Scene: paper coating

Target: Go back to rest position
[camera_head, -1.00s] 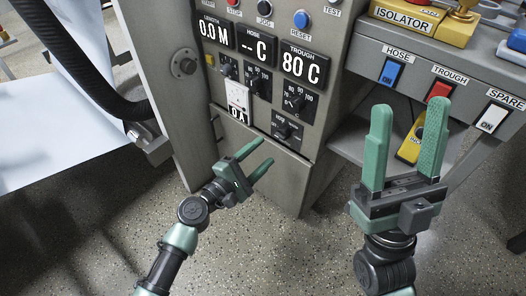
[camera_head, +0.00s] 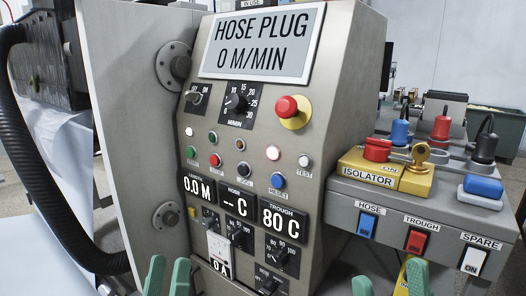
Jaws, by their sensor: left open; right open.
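My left gripper (camera_head: 167,276) shows only as two green fingertips at the bottom edge, left of centre. The fingers stand apart with nothing between them. My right gripper (camera_head: 391,281) shows as two green fingertips at the bottom edge, right of centre. They are spread apart with nothing held between them. The rest of both grippers and arms is below the picture.
The panel's screen (camera_head: 262,42) reads HOSE PLUG, 0 M/MIN. At right, a grey box holds HOSE (camera_head: 367,223), TROUGH (camera_head: 417,240) and SPARE (camera_head: 473,261) switches and a yellow isolator (camera_head: 385,175). A black hose (camera_head: 35,190) hangs at left.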

